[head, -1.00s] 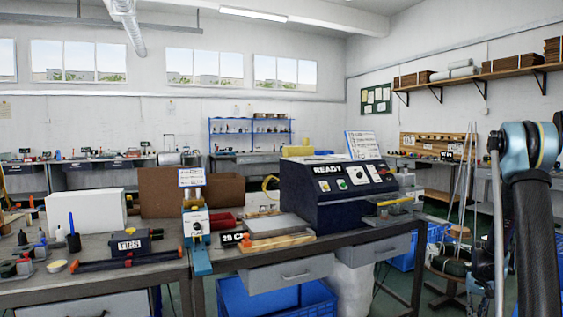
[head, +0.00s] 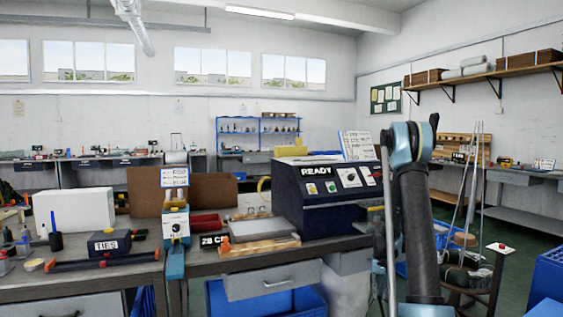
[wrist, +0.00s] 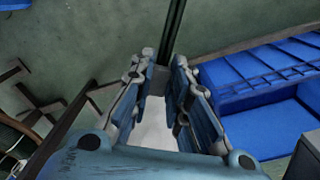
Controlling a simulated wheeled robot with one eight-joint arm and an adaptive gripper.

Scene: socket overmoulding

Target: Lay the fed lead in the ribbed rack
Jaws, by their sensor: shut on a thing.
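In the wrist view my gripper (wrist: 164,72) is shut on a thin dark strip (wrist: 173,30) with a grey block at its near end. It looks like the lead, but its full shape is hidden by the fingers. In the head view my arm stands in front of the bench's right end and my gripper does not show. A low wooden piece (head: 260,247) lies at the bench's front edge beside a 28 CM sign (head: 214,240). I cannot tell whether it is the ribbed rack.
The bench also bears a blue upright device (head: 175,225), a TIES box (head: 109,243) and a white box (head: 75,211). Blue crates (wrist: 262,75) stand on the floor at the wrist view's right. A stool-like stand (head: 497,262) is at the right. Green floor is partly open.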

